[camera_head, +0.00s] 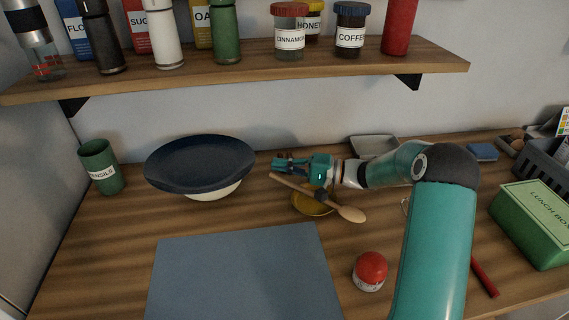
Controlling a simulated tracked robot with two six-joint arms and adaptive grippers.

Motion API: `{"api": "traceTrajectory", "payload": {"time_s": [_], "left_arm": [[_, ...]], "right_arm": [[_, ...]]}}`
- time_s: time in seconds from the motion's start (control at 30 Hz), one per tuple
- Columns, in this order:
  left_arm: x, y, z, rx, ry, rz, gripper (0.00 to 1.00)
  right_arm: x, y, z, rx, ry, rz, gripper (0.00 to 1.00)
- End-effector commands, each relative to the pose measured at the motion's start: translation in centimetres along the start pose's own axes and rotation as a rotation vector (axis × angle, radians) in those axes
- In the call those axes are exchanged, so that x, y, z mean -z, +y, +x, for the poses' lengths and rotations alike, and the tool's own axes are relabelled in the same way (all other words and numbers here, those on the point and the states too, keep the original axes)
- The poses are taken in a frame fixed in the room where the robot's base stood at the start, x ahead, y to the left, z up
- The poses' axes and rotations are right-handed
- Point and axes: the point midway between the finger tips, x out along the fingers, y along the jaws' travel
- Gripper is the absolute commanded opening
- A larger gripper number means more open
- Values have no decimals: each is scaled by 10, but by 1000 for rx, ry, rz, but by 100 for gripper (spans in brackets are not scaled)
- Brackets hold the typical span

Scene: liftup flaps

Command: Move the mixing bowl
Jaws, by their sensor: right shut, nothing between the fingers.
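A wide round bowl (200,160), dark blue inside with a cream lower part showing beneath, stands on the wooden counter at the left back. I cannot tell whether the blue top and the cream part are one piece. My right gripper (279,164) is shut and empty just right of the bowl's rim, pointing left toward it, and looks apart from it. My left gripper is not in view.
A small yellow bowl (308,204) with a wooden spoon (345,212) across it lies below my right wrist. A green utensil cup (99,168) stands left. A grey-blue mat (245,275) lies in front. A loaded shelf (250,68) hangs above.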

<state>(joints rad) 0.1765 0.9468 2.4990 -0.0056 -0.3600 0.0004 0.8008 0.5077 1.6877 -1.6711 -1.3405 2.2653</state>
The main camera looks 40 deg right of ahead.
Motion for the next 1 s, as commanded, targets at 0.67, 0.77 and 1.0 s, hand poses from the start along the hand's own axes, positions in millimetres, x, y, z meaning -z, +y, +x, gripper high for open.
{"api": "traceTrajectory", "payload": {"time_s": [0.67, 0.77, 1.0], "left_arm": [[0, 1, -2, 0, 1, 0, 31], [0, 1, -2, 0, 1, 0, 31], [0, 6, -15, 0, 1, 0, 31]], "right_arm": [[-1, 0, 70, 1, -4, -2, 0], [-1, 0, 70, 0, -4, -2, 0], [-17, -4, 85, 1, -9, 3, 0]]}}
